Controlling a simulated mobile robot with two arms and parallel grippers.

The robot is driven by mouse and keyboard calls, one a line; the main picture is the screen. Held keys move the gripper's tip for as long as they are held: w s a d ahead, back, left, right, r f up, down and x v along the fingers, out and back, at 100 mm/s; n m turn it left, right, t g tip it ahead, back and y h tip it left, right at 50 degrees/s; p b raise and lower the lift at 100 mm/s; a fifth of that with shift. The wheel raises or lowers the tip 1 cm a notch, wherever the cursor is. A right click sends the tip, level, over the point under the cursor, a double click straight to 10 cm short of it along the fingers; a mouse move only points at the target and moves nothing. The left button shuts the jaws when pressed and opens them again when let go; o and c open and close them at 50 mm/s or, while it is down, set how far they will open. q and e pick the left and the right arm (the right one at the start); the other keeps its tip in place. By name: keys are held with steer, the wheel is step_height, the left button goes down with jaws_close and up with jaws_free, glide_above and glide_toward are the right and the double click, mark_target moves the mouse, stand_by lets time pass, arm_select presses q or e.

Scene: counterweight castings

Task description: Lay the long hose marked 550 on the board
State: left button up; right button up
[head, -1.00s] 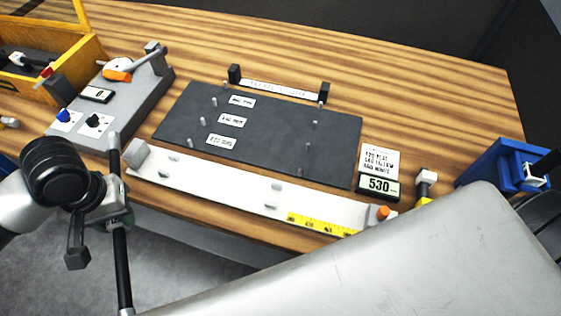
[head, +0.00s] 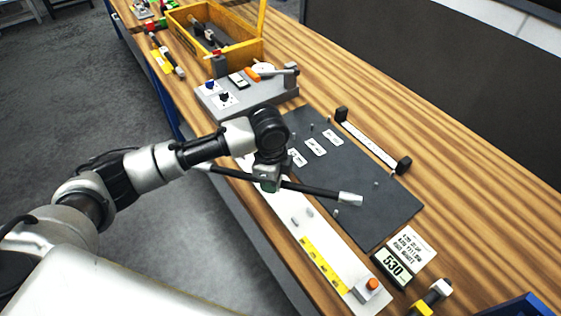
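A black hose (head: 315,191) with a pale metal end fitting is held by my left gripper (head: 268,182), which is shut around its middle part. The hose lies across the view, above the white measuring rail, and its right end is over the dark board (head: 385,212). No marking on the hose can be read. The board has several short pegs and white labels too small to read, and my arm hides part of its left side. I cannot tell whether the hose touches anything below. My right gripper is not in view.
The white measuring rail (head: 318,232) has a yellow scale and an orange button, beside a display (head: 392,266) reading 530. A black-ended bar (head: 370,146) stands behind the board. A grey fixture (head: 245,98) and yellow crate (head: 235,52) stand further back. Wood is clear at right.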

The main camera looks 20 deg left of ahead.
arm_select(q)
steer(key=shift+w+d+f+m+p, duration=0.15)
steer(key=shift+w+m+p, duration=0.3)
steer(key=shift+m, duration=0.9)
steer(key=shift+w+d+r+m+p, duration=0.1)
steer(key=shift+w+d+m+p, duration=0.2)
steer(key=shift+w+m, duration=0.7)
steer(key=shift+w+d+f+m+p, duration=0.15)
steer(key=shift+w+m+p, duration=0.15)
steer(key=shift+m, duration=1.35)
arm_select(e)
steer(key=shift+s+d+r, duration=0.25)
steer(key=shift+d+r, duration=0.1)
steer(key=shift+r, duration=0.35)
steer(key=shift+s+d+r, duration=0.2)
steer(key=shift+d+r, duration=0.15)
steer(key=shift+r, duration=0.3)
arm_select(q)
steer(key=shift+r, duration=0.1)
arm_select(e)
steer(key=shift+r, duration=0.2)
